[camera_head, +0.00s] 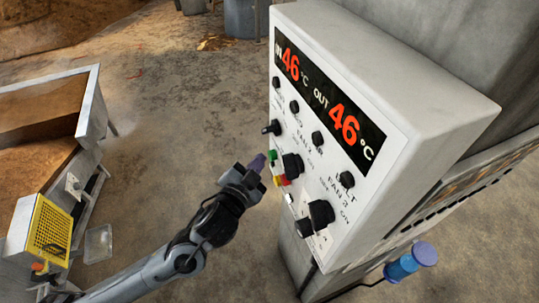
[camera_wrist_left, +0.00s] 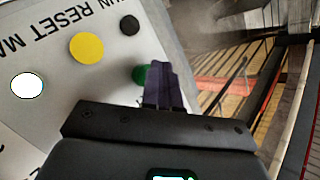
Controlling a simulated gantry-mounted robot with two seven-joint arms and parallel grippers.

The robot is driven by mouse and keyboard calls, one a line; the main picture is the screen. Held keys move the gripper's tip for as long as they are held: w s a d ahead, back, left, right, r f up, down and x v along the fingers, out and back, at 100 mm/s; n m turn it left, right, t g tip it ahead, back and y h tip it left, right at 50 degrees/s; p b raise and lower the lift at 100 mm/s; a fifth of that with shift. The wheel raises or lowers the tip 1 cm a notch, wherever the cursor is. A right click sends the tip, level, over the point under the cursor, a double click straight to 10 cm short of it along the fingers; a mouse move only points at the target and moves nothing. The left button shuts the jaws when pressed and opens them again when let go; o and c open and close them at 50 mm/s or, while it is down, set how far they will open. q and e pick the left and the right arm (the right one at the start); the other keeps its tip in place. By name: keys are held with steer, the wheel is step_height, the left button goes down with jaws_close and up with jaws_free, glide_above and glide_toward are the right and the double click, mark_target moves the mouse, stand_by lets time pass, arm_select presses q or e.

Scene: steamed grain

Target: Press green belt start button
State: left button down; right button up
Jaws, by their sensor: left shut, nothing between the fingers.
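The green button (camera_head: 272,155) is on the front of the pale control box (camera_head: 395,130), at the top of a short column of coloured buttons. My left gripper (camera_head: 257,162) is shut and empty, its purple fingertips close to the panel beside the green button. In the left wrist view the green button (camera_wrist_left: 138,75) shows just left of the shut fingers (camera_wrist_left: 160,72), which hide part of it. I cannot tell whether the fingertips touch it. My right gripper is not in view.
A yellow button (camera_wrist_left: 86,47) and a white button (camera_wrist_left: 27,85) lie close by. Black knobs (camera_head: 320,214) stick out from the panel. A grain bin (camera_head: 88,105) with a yellow guard (camera_head: 48,232) stands at left. A blue cylinder (camera_head: 402,268) is at lower right.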

arm_select(q)
steer(key=shift+w+d, duration=0.1)
steer(key=shift+d, duration=0.05)
steer(key=shift+w+d, duration=0.1)
steer(key=shift+d, duration=0.2)
stand_by(0.6)
steer(key=shift+a, duration=0.1)
steer(key=shift+s+a, duration=0.35)
steer(key=shift+a, duration=0.4)
steer(key=shift+p, duration=0.3)
steer(key=shift+s+a+p, duration=0.3)
steer(key=shift+s+a, duration=0.05)
steer(key=shift+a, duration=0.4)
steer(key=shift+s+a+p, duration=0.25)
steer(key=shift+s+a, duration=0.1)
steer(key=shift+a, duration=0.4)
steer(key=shift+s+a+p, duration=0.3)
steer(key=shift+s+a, duration=0.05)
steer(key=shift+a, duration=0.4)
